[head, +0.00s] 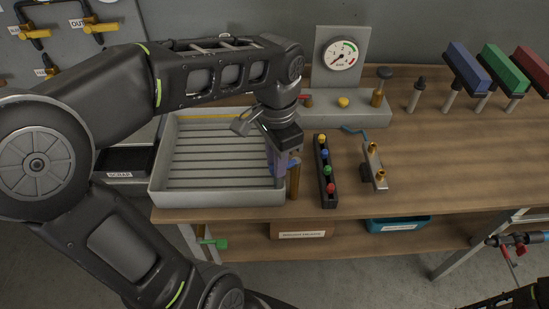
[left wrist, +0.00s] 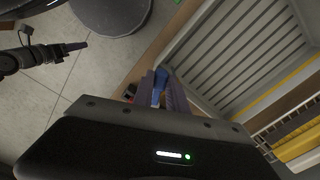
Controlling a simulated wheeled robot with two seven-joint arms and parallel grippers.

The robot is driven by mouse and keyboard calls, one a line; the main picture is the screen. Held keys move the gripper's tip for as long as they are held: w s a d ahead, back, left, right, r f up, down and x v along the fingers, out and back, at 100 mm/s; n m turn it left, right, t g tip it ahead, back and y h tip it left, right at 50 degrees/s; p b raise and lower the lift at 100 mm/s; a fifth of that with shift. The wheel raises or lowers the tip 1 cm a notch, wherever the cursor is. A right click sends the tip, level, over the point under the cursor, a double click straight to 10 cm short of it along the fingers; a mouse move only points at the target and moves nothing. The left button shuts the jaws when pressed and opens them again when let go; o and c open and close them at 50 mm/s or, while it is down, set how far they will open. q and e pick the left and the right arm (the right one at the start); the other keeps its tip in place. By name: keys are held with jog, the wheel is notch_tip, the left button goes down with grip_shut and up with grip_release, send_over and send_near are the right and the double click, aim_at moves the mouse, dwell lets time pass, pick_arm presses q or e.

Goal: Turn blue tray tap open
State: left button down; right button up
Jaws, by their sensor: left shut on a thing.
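The blue tap handle (head: 293,163) sits at the top of a brass tap body (head: 295,184) at the right front corner of the grey ribbed tray (head: 157,182). My left gripper (head: 280,170) reaches down over that corner and is shut on the blue tap handle. In the left wrist view the blue handle (left wrist: 160,82) shows between the two purplish fingers of my left gripper (left wrist: 166,92). The handle is partly hidden by the fingers, so its exact angle is hard to tell. My right gripper is not clearly in view.
A black rack (head: 327,172) with coloured knobs stands close right of the tap, then a metal bracket (head: 374,165) with brass fittings. A pressure gauge (head: 341,53) stands behind. The right front bench top is clear.

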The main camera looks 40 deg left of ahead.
pick_arm(q)
jog(key=shift+d+n+b, duration=0.4)
jog(key=shift+d+n, duration=0.3)
jog(key=shift+n, duration=0.95)
jog(key=shift+d+n+b, duration=0.4)
jog(key=shift+d+n, duration=0.3)
jog(key=shift+n, duration=1)
jog(key=shift+d+n+b, duration=0.4)
jog(key=shift+d+n, duration=0.3)
jog(key=shift+n, duration=0.95)
jog(key=c, duration=1.3)
grip_release()
jog(key=shift+r, duration=0.1)
